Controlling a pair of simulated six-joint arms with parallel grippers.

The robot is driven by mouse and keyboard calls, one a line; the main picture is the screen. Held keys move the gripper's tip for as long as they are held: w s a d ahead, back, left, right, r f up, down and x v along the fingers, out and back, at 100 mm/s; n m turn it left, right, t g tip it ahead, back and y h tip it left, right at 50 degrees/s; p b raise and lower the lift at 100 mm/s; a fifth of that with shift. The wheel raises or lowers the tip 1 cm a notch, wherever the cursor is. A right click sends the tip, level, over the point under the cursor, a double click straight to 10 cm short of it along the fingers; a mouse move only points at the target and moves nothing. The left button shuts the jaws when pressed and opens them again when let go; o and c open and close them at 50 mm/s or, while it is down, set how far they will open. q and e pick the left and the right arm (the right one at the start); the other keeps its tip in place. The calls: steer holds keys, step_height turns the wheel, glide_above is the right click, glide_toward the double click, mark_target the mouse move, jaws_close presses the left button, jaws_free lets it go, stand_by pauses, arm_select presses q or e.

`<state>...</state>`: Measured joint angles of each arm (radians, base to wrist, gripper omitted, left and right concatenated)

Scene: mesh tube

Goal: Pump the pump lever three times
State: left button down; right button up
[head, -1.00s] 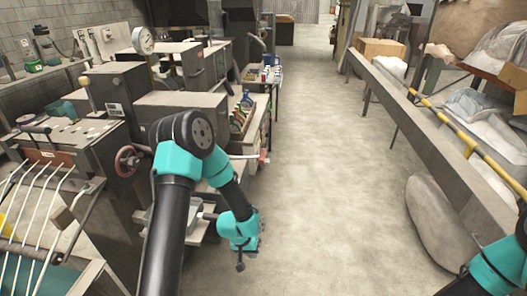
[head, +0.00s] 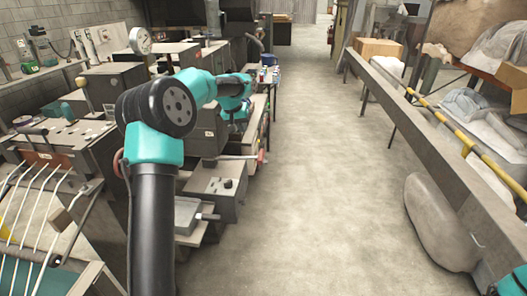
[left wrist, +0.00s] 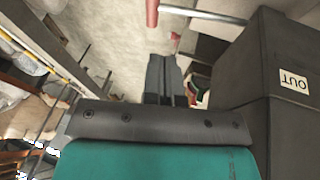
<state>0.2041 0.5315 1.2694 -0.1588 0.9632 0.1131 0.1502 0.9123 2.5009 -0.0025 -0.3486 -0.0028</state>
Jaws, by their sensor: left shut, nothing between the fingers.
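The pump lever looks to be the rod with a red grip (head: 262,157) that sticks out to the right from the bench machines in the head view. In the left wrist view, a red grip (left wrist: 152,12) on a metal rod shows at the top edge. My left gripper (left wrist: 166,58) is shut and empty, its fingers pointing toward the rod but apart from it. In the head view the left gripper is up beyond the lever, largely hidden by my own arm. My right gripper is out of view; only a bit of that arm shows at bottom right.
A dark box with an OUT label (left wrist: 293,80) stands close on the right in the left wrist view. A grey box with knobs (head: 217,187) sits nearer on the left bench. The concrete aisle (head: 305,200) is clear; a long beam (head: 430,140) runs along its right.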

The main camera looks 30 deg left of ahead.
arm_select(q)
step_height(320, 180, up, 7)
steer(key=a, duration=0.2)
steer(key=shift+s, duration=0.2)
steer(key=shift+a, duration=0.1)
glide_above(257, 158)
steer(key=a, duration=0.2)
step_height(257, 158, down, 19)
steer(key=shift+d+f, duration=0.55)
steer(key=shift+f, duration=0.15)
steer(key=shift+d+f, duration=0.5)
steer(key=shift+f, duration=0.2)
